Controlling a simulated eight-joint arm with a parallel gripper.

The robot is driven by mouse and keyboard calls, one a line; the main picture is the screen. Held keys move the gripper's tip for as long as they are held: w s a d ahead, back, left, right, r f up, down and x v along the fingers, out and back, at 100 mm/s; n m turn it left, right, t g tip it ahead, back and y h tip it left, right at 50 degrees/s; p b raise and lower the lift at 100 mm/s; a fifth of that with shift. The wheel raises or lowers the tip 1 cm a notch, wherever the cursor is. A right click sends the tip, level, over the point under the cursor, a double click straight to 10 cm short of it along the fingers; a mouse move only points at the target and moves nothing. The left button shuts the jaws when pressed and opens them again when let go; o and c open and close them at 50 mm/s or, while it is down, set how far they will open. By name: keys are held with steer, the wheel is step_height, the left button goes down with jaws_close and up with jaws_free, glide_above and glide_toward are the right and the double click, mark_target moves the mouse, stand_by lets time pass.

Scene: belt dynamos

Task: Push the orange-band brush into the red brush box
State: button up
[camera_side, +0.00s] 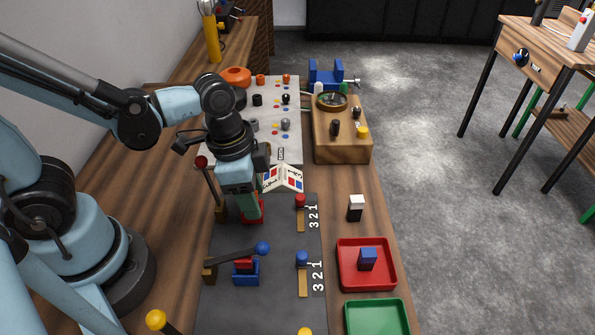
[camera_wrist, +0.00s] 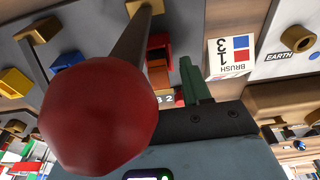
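The red brush box (camera_side: 254,219) sits on the dark mat beneath my gripper, which hides most of it in the side view. In the wrist view the red box (camera_wrist: 153,60) shows an orange patch (camera_wrist: 160,40) inside; it may be the orange-band brush, but the brush is not clear. My gripper (camera_side: 250,212) points down at the box with its green fingers close together; the fingertips also show in the wrist view (camera_wrist: 187,62) beside the box. I see nothing between them. Whether they touch the brush is hidden. The red-knobbed lever (camera_side: 201,163) stands raised left of the box.
The blue brush box (camera_side: 246,280) has its blue-knobbed lever (camera_side: 262,248) lying across it. A brush card (camera_side: 283,180) stands behind the gripper.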

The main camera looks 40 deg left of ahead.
stand_by(0.3)
step_height(320, 180, up, 12)
steer(key=s+a, duration=0.1)
steer(key=shift+s+a, duration=0.15)
stand_by(0.7)
stand_by(0.4)
steer(key=w+a+f+n+t+y, duration=0.1)
steer(key=w+a+f+n+t, duration=0.2)
steer(key=a+n+t, duration=0.3)
steer(key=w+a+n, duration=0.1)
steer(key=n, duration=0.2)
steer(key=shift+w, duration=0.4)
steer(key=shift+a, duration=0.1)
steer(key=shift+c, duration=0.4)
